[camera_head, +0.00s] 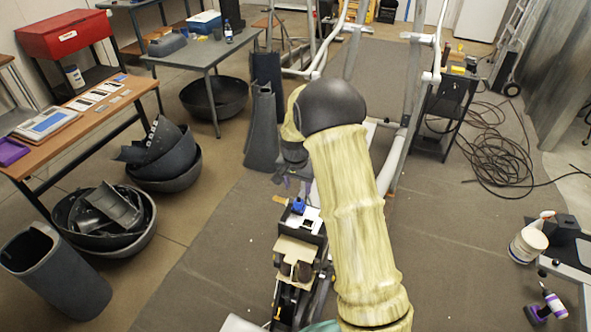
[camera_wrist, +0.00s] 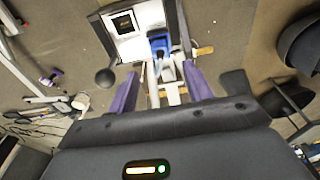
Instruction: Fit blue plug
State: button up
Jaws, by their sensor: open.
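The blue plug (camera_wrist: 158,43) sits in the wrist view at the edge of a white panel, with pale grey parts just below it. In the head view a small blue piece (camera_head: 298,205), likely the same plug, shows on top of the opened machine. My gripper (camera_wrist: 160,73) has two purple fingers, spread apart. In the wrist view the plug appears beyond the fingertips, roughly in line with the gap between them. I see no contact. In the head view my arm hides part of the machine, and the fingers are small there.
The white panel (camera_wrist: 140,22) has a dark square window. A dark ball-ended lever (camera_wrist: 106,77) stands left of the fingers. The machine's long frame (camera_head: 283,300) runs below my arm. Dark bins with covers (camera_head: 100,235) and a wooden bench (camera_head: 88,110) stand left; loose cable (camera_head: 500,150) lies right.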

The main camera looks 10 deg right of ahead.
notch_tip(320, 180, up, 8)
jog(key=b, duration=0.1)
jog(key=shift+s+a+r, duration=0.2)
jog(key=shift+s+a, duration=0.15)
jog(key=shift+s, duration=0.05)
jog(key=shift+a, duration=0.1)
jog(key=s+d+n+t, duration=0.1)
jog(key=s+n, duration=0.5)
jog(key=s, duration=1.9)
jog(key=shift+s+d+r+n+y, duration=0.25)
jog(key=shift+s+r+n+y, duration=0.05)
jog(key=shift+n+y, duration=0.1)
jog(key=shift+c, duration=0.4)
